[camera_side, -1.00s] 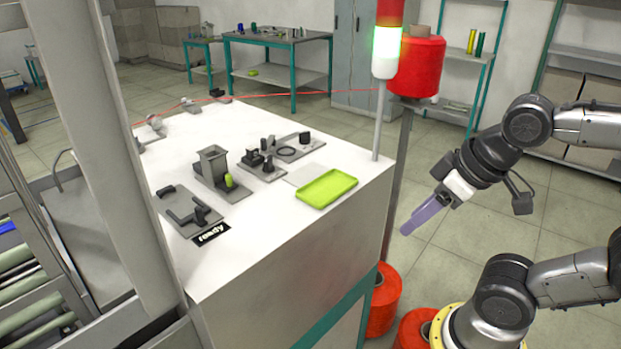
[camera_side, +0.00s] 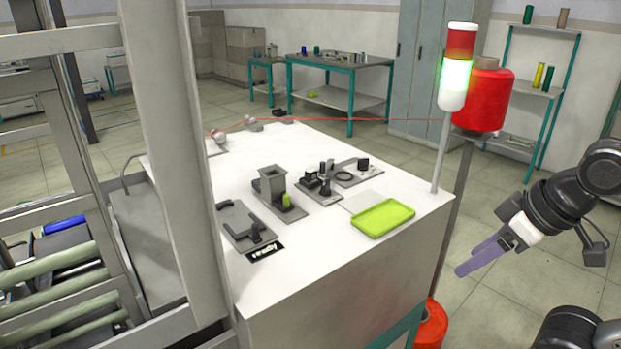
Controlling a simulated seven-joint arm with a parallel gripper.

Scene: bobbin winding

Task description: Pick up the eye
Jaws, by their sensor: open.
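A small dark ring (camera_side: 343,176) lies flat on a grey plate on the white work table; it may be the eye, but I cannot tell for sure. Dark small parts (camera_side: 325,170) stand beside it on neighbouring plates. My gripper (camera_side: 464,269) has pale purple fingers and hangs in the air off the right side of the table, well apart from the ring and lower than the table top in the picture. It is open, and nothing shows between its fingers.
A lime green tray (camera_side: 384,218) lies on the table near its right edge, empty. A grey hopper-like block (camera_side: 272,184) and a "ready" sign (camera_side: 265,252) are to its left. A signal post (camera_side: 442,150) rises at the table's right corner. A red thread crosses behind.

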